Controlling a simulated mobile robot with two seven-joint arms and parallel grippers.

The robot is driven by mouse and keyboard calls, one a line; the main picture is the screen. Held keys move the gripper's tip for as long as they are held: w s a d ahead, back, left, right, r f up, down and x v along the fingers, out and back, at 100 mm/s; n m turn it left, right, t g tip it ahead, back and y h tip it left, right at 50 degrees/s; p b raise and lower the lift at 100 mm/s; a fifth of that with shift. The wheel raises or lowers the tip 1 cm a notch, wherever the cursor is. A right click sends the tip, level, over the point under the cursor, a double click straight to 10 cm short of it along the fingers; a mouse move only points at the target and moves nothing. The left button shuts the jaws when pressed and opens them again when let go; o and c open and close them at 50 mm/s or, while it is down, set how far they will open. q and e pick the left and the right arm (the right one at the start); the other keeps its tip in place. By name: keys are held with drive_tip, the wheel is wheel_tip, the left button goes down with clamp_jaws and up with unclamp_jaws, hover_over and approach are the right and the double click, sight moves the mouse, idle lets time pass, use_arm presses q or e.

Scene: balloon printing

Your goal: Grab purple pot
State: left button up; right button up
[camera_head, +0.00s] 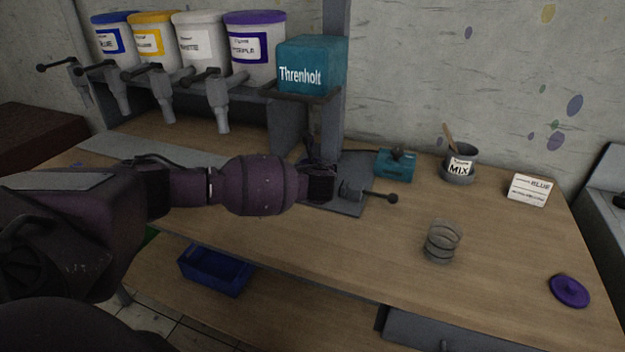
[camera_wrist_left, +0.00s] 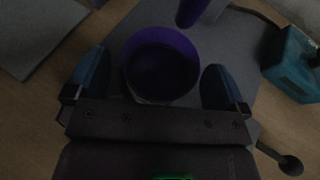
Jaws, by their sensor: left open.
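The purple pot (camera_wrist_left: 161,66) stands upright on a grey plate in the left wrist view, with its open top and dark inside facing the camera. My left gripper (camera_wrist_left: 155,75) is open, with one finger on either side of the pot. Gaps show between the fingers and the pot's rim. In the head view my left gripper (camera_head: 320,165) reaches over the grey plate (camera_head: 350,204) of the Threnholt machine (camera_head: 312,65). The pot is hidden there behind my arm and gripper. My right gripper is in neither view.
Paint tubs, including a purple-labelled one (camera_head: 255,48), stand on the back shelf above taps. A lever (camera_head: 380,197) and a teal box (camera_head: 394,166) are near the plate. A MIX cup (camera_head: 459,163), a coil (camera_head: 441,242) and a purple lid (camera_head: 569,290) stand to the right.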

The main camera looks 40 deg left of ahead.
use_arm(q)
drive_tip(key=shift+x, duration=0.95)
drive_tip(key=shift+d+f, duration=0.1)
drive_tip(key=c, duration=1)
drive_tip(key=shift+c, duration=0.2)
